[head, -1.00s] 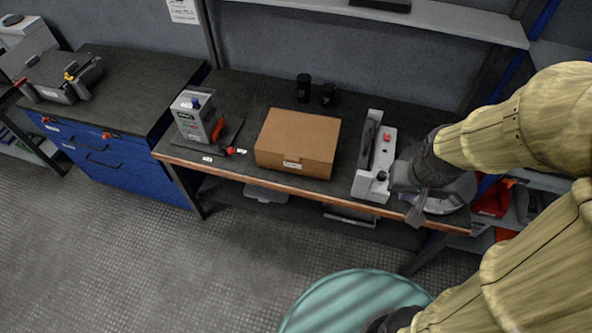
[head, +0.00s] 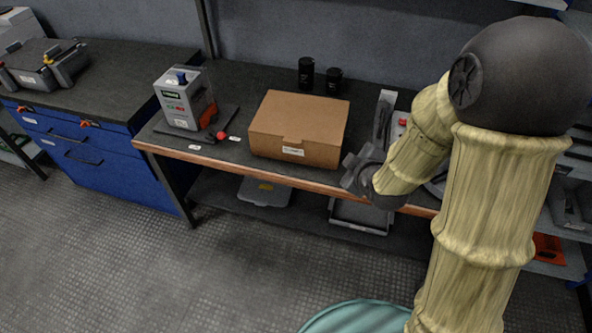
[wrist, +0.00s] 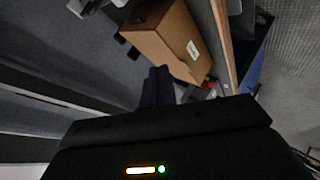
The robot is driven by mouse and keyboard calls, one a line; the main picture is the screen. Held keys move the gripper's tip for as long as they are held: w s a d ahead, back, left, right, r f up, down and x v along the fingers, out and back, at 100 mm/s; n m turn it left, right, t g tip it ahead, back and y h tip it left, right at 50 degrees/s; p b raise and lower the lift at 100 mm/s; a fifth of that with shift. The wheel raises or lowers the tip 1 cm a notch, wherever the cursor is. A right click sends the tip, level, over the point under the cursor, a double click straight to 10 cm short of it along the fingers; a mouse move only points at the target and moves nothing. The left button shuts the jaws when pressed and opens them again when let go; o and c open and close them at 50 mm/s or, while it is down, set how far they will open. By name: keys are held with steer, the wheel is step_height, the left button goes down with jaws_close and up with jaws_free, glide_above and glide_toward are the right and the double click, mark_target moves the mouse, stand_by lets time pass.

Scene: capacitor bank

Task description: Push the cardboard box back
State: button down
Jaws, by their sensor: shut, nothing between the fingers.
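The closed brown cardboard box (head: 297,122) sits on the dark workbench (head: 240,90), with a white label on its front face near the front edge. My gripper (head: 352,172) is just to the right of the box's front right corner, over the bench's front edge. In the wrist view the shut, empty fingers (wrist: 158,86) point at the box (wrist: 165,38), which lies just ahead of them. I cannot tell whether they touch it.
A grey battery-like unit (head: 184,98) with a blue knob stands left of the box. Two black cylinders (head: 306,73) stand behind it. A grey device (head: 384,118) with a red button stands to the right, partly hidden by my arm. Bench behind the box is mostly clear.

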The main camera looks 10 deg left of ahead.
steer(key=a+f+n+t+y+b, duration=0.4)
steer(key=a+f+n+y+b, duration=0.2)
steer(key=a+f+n+b, duration=0.4)
step_height(320, 180, down, 5)
steer(key=a+b, duration=0.1)
steer(key=b, duration=0.5)
steer(key=shift+a+r+n+y, duration=0.2)
steer(key=shift+a+n+y, duration=0.1)
